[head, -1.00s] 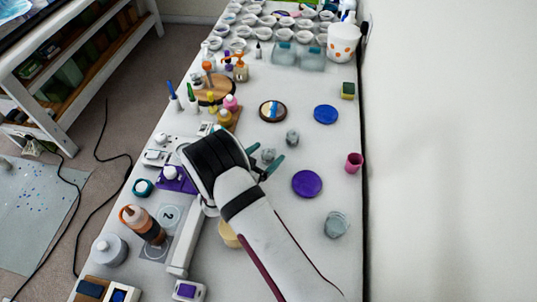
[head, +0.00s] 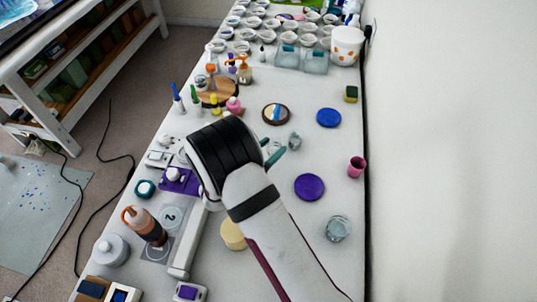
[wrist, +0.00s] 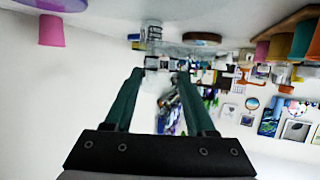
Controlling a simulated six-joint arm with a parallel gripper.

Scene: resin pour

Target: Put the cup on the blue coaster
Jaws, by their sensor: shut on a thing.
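A purple-blue disc (head: 310,187) lies nearer, to the lower right, also bare.
A magenta cup (head: 357,166) and a clear cup (head: 338,228) stand near the right edge.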

